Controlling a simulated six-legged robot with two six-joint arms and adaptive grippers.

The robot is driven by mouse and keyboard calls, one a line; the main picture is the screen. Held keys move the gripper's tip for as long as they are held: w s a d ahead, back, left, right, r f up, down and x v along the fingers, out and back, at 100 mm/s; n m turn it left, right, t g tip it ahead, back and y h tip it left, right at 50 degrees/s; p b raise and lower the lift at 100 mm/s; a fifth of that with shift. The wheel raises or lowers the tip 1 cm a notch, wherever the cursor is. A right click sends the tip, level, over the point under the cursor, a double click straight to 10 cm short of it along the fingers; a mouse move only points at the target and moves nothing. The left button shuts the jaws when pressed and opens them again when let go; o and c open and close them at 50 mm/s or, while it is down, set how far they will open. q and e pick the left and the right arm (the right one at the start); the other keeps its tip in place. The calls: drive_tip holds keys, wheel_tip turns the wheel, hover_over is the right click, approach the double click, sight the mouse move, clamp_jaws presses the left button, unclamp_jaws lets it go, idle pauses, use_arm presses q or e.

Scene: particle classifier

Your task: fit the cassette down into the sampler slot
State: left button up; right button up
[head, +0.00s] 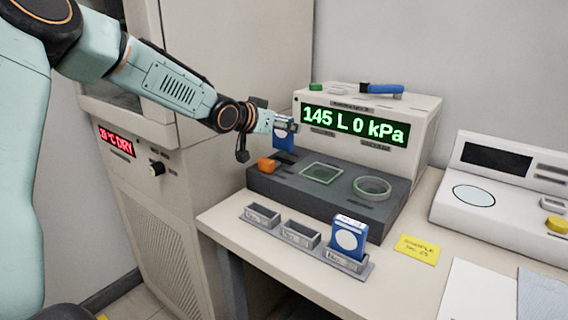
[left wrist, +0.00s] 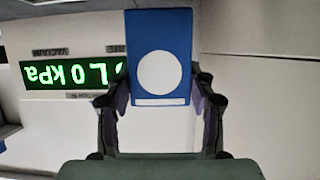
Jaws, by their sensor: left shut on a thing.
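My left gripper (head: 285,124) is shut on a blue cassette (head: 283,141), holding it upright above the back left of the dark sampler deck (head: 290,187). In the left wrist view the same cassette (left wrist: 160,25) shows a white disc and a white strip, gripped between both fingers. The deck carries a pale green square frame (head: 322,173) and a round ring (head: 372,187). The cassette and gripper are close to the deck's back left; I cannot make out the slot opening clearly. My right gripper is not in view.
An orange knob (head: 266,164) sits at the deck's left. A grey rack (head: 347,262) in front holds another blue cassette (head: 350,237) in its right bay; the other two bays look empty. The display housing (head: 425,120) stands behind. A yellow note (head: 417,248) lies at right.

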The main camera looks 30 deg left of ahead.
sight(284, 150)
use_arm(q)
drive_tip(key=f, duration=0.1)
drive_tip(key=f+b, duration=0.1)
drive_tip(key=shift+d+f, duration=0.2)
drive_tip(key=shift+f, duration=0.2)
wheel_tip(284, 150, down, 5)
drive_tip(key=shift+a+r+b, duration=0.1)
drive_tip(key=shift+b, duration=0.95)
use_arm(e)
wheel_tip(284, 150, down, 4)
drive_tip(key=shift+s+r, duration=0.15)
use_arm(q)
drive_tip(key=o, duration=1.2)
